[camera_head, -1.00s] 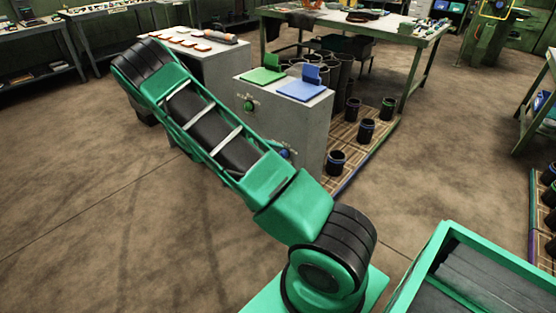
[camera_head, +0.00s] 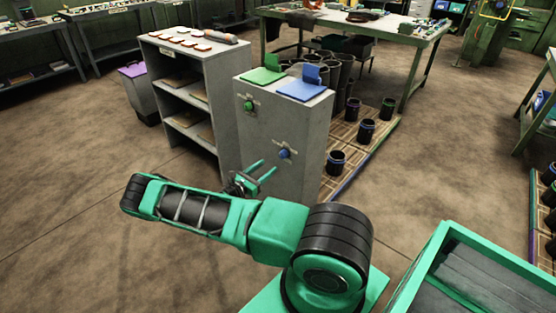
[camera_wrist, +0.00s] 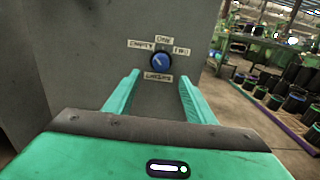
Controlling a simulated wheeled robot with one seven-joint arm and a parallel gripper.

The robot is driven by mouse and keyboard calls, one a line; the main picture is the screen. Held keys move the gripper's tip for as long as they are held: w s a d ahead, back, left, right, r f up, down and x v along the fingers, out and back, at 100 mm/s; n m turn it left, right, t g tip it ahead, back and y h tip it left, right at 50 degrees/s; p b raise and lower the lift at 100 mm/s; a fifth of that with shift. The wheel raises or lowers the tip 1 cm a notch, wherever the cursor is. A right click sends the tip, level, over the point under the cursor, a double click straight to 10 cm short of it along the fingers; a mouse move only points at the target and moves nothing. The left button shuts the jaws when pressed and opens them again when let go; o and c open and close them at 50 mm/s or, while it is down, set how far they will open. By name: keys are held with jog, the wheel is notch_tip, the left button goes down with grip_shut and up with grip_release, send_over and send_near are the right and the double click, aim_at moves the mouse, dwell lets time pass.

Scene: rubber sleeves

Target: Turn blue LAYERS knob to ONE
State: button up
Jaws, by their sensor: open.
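The blue LAYERS knob (camera_head: 284,153) is on the front of the grey cabinet (camera_head: 310,170). In the wrist view the knob (camera_wrist: 161,61) sits amid small labels: Empty at upper left, One above, Two at right, Layers below. A pale mark on the knob seems to point to the upper left, toward Empty, but it is small. My gripper (camera_head: 268,167) is open and empty, in front of the cabinet, to the left of and a little below the knob in the head view. In the wrist view its fingers (camera_wrist: 158,80) are either side below the knob, apart from it.
A green knob (camera_head: 248,105) is higher on the same cabinet face. Green (camera_head: 263,76) and blue (camera_head: 301,90) trays lie on its top. A grey shelf unit (camera_head: 215,125) stands to the left, and dark cups on a wooden pallet (camera_head: 345,185) to the right.

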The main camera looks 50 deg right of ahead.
aim_at(281, 156)
jog(key=d, duration=1)
jog(key=shift+w, duration=0.35)
